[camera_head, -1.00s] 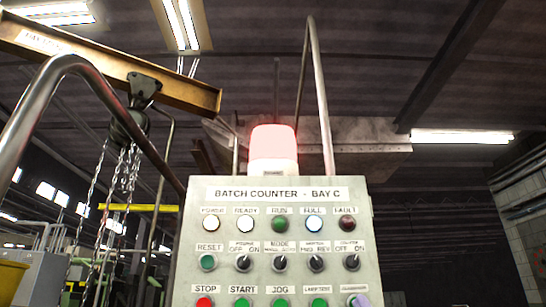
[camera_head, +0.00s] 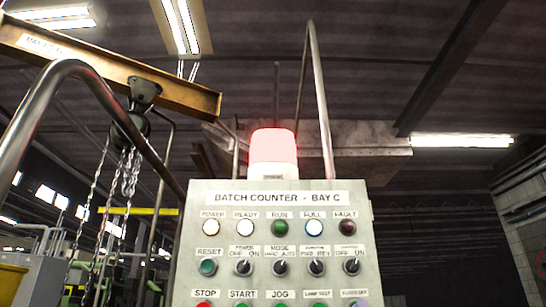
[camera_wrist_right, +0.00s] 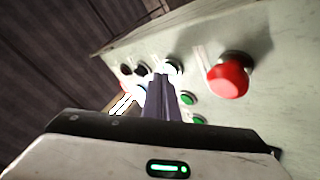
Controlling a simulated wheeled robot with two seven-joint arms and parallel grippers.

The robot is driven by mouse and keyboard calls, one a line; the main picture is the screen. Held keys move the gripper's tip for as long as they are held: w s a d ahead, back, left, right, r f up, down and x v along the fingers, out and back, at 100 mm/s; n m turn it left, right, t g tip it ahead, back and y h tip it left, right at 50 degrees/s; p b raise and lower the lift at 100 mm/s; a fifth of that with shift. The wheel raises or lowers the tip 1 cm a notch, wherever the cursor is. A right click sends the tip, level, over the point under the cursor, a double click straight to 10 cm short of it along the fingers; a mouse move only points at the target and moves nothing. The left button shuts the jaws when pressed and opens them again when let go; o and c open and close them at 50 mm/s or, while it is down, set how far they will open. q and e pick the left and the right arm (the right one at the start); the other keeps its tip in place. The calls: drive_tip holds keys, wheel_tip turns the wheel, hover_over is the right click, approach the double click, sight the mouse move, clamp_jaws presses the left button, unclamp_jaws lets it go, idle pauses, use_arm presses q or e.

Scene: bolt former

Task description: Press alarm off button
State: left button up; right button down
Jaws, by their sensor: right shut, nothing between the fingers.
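The grey control panel (camera_head: 190,245), titled "BATCH COUNTER - BAY C", fills the lower middle of the head view. No label legibly reads alarm off. The bottom-right label (camera_head: 355,293) is too blurred to read surely, and its button is mostly cut off. A red-lit beacon (camera_head: 273,150) stands on top of the panel. In the right wrist view my right gripper (camera_wrist_right: 160,80) is shut and empty. Its dark purple fingertips point at the panel face, in front of a bright white disc (camera_wrist_right: 172,68); I cannot tell whether they touch anything. My left gripper is out of view.
A large red mushroom button (camera_wrist_right: 230,76) stands out right of my fingers. Green buttons (camera_wrist_right: 188,98) and black switches (camera_wrist_right: 140,68) are nearby. Metal rails (camera_head: 318,100), a hoist with chains (camera_head: 130,150) and a beam (camera_head: 110,70) surround the panel.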

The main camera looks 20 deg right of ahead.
drive_tip(key=shift+w, duration=0.15)
idle(0.4)
drive_tip(key=shift+w+d, duration=0.1)
drive_tip(key=shift+w, duration=0.15)
drive_tip(key=shift+s, duration=0.4)
idle(0.4)
drive_tip(key=s+a+p, duration=0.1)
drive_tip(key=s, duration=0.4)
drive_tip(key=shift+s+a, duration=0.4)
